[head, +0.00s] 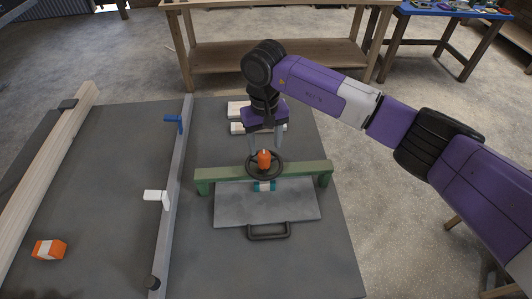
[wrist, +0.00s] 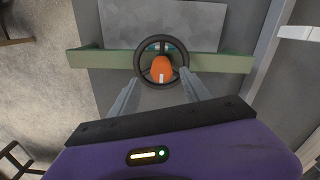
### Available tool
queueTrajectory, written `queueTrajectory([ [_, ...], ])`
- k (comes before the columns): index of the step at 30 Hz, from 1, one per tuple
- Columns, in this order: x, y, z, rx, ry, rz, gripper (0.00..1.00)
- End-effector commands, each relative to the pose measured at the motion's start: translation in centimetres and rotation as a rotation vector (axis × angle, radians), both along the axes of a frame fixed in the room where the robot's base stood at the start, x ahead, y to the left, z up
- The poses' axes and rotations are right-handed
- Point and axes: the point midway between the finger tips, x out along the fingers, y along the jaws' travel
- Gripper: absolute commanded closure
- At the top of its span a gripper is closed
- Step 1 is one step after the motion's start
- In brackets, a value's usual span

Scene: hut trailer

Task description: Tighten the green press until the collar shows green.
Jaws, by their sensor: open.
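The green press (head: 208,175) is a green beam standing across a grey plate on the dark table. A black handwheel (head: 250,172) with an orange hub (head: 264,158) sits at the beam's middle. A teal collar (head: 264,186) shows just below the wheel; I cannot make out a green mark on it. My gripper (head: 266,150) points down at the wheel, its fingers apart on either side of the hub. In the wrist view my gripper (wrist: 160,88) is open at the wheel's near edge, and the wheel (wrist: 141,50) lies between and beyond the fingertips. Contact is unclear.
A grey plate (head: 235,211) with a black handle (head: 268,236) lies in front of the beam. A grey rail (head: 174,150) with a blue lever (head: 174,124) and a white block (head: 156,196) runs left. An orange-and-white block (head: 49,250) lies far left. Pale blocks (head: 240,108) lie behind.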

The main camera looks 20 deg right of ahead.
Motion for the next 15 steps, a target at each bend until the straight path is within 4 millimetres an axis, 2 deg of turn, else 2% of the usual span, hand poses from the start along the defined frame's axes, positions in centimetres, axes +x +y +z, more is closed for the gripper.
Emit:
queueTrajectory([
  [9,-0.1,0.1,-4.5,0.004,0.003,-0.003,0.45],
  [15,0.0,0.1,-5.6,0.003,0.0,-0.003,0.45],
])
